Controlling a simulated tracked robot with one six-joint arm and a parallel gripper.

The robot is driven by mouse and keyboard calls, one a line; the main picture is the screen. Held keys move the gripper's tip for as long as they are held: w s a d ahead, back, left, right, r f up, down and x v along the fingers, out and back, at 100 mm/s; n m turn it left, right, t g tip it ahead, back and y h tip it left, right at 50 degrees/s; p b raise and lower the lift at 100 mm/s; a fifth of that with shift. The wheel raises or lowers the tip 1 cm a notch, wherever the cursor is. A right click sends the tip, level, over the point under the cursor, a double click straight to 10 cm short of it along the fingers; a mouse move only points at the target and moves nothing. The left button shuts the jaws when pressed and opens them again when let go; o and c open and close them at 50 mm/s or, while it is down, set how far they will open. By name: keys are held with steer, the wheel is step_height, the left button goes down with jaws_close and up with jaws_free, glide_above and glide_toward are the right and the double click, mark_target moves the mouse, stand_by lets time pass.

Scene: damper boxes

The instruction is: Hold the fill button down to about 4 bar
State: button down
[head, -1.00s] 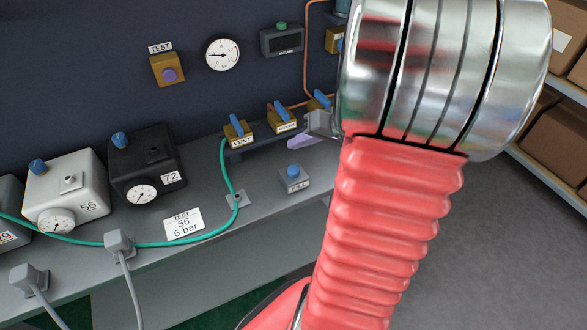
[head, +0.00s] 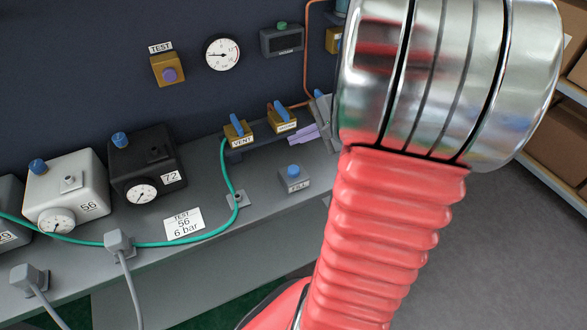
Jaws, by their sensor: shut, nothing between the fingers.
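The fill button is a blue button (head: 293,169) on a small grey box labelled FILL, standing on the bench. My gripper (head: 294,135) shows its purple fingers shut and empty. They point left, above and behind the fill button in the picture, apart from it, near the yellow valves. The rest of the gripper is partly hidden by my arm. A round white pressure gauge (head: 222,54) hangs on the dark wall; its needle points left, but the figures are too small to read surely. A card (head: 184,225) reads TEST 56, 6 bar.
Yellow valves with blue levers stand behind the button, one marked VENT (head: 238,133). A green hose (head: 190,243) runs along the bench. A white box 56 (head: 78,176) and a black box 72 (head: 151,155) stand at left. A yellow TEST box (head: 167,70) is on the wall.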

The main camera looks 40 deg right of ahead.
mark_target(298, 171)
steer(key=m, duration=2.2)
steer(key=shift+a+r, duration=0.15)
steer(key=shift+r, duration=0.25)
steer(key=shift+f, duration=0.15)
steer(key=shift+f, duration=4.25)
steer(key=shift+f, duration=0.1)
steer(key=shift+s+f, duration=0.1)
steer(key=shift+f, duration=0.2)
